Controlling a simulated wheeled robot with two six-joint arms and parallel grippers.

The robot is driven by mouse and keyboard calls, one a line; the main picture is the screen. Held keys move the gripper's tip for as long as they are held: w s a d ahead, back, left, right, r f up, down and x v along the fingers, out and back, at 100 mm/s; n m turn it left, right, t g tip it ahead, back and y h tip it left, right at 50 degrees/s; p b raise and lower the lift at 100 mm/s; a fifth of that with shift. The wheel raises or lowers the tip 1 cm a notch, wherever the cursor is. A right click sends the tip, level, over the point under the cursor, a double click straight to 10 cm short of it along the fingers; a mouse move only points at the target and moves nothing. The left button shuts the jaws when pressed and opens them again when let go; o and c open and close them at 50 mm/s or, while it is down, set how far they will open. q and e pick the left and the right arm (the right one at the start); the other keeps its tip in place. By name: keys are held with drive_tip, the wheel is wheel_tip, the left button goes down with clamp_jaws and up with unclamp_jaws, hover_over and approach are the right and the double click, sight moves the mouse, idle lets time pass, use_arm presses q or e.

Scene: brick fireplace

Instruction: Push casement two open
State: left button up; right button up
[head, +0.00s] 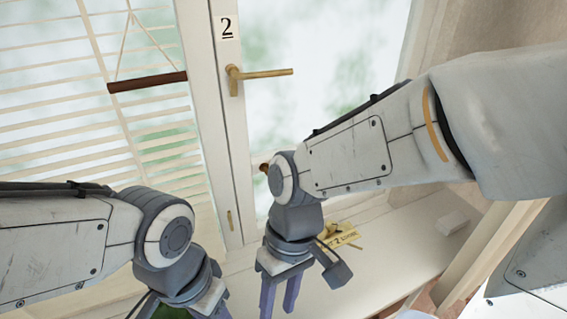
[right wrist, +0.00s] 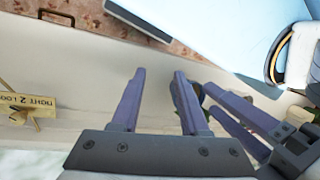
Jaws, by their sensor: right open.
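Casement two (head: 290,30) is the glazed window marked with a black "2" in the head view; it looks closed against the frame. Its brass handle (head: 262,73) points right, roughly level. My right gripper (head: 279,308) is open and empty, low in front of the sill, well below the handle. My left gripper (right wrist: 208,101) appears open beside it in the right wrist view; its fingers are largely cut off in the head view.
A slatted blind (head: 165,130) with a brown wooden bar (head: 147,82) hangs at left. A small pale block (head: 453,223) sits on the sill (head: 400,240) at right. A brown knob (head: 264,167) is partly hidden by my right arm. The space around the brass handle is clear.

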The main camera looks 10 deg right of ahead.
drive_tip(key=w+d+r+m+t+y, duration=0.1)
drive_tip(key=w+d+r+m+y, duration=0.1)
drive_tip(key=w+m+y, duration=0.65)
drive_tip(key=w+d+r+m+t+y, duration=0.3)
drive_tip(key=w+d+m+t, duration=0.2)
drive_tip(key=w+d+t, duration=0.75)
drive_tip(key=shift+n+g, duration=0.25)
drive_tip(key=shift+g, duration=0.7)
drive_tip(key=p+x, duration=0.1)
drive_tip(key=x, duration=0.2)
drive_tip(key=w+d+p+x, duration=0.1)
drive_tip(key=x, duration=0.2)
drive_tip(key=w+p+x, duration=0.1)
drive_tip(key=x, duration=0.2)
drive_tip(key=shift+w+a, duration=0.1)
drive_tip(key=shift+f, duration=0.1)
